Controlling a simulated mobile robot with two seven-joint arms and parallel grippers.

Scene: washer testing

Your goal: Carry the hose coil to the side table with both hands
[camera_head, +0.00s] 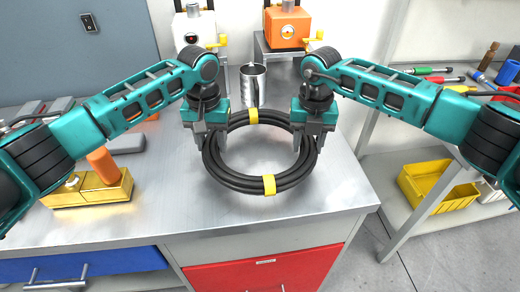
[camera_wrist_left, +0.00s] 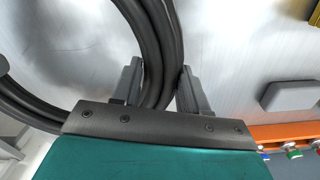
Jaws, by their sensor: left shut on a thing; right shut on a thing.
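The black hose coil (camera_head: 235,182), bound with yellow bands at its back and front, is at the front of the metal workbench (camera_head: 190,215). My left gripper (camera_head: 208,140) is shut on the left side of the hose coil, and my right gripper (camera_head: 308,140) is shut on its right side. In the left wrist view, the black strands of the hose coil (camera_wrist_left: 150,45) pass between the two fingers of my left gripper (camera_wrist_left: 160,90). I cannot tell whether the coil touches the bench top or hangs just above it.
A metal mug (camera_head: 253,86) stands behind the coil. White (camera_head: 193,30) and orange (camera_head: 287,28) machines stand at the back. A brass block (camera_head: 95,188) lies at the left. At the right, a shelved side table holds screwdrivers (camera_head: 430,71) on top and a yellow bin (camera_head: 435,185) below.

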